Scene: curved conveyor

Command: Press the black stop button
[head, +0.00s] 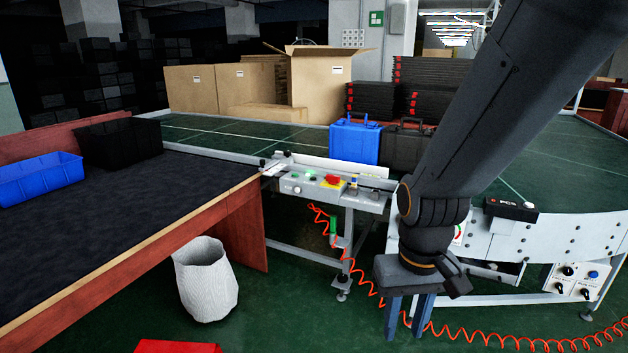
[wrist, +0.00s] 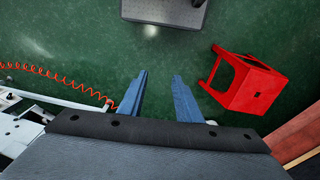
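The grey control box (head: 318,187) sits at the near edge of the conveyor, left of my arm in the head view. It bears green buttons, a white button and a red button on a yellow plate; I cannot make out a black one there. Another control panel (head: 577,281) at the lower right carries black knobs or buttons and a blue one; which is the stop button is not clear. My gripper (head: 406,332) points down in front of the conveyor, apart from both panels. In the wrist view its two blue fingers (wrist: 156,76) are spread with nothing between them.
A coiled orange hose (head: 365,287) runs across the floor. A red stool (wrist: 250,83) shows in the wrist view.

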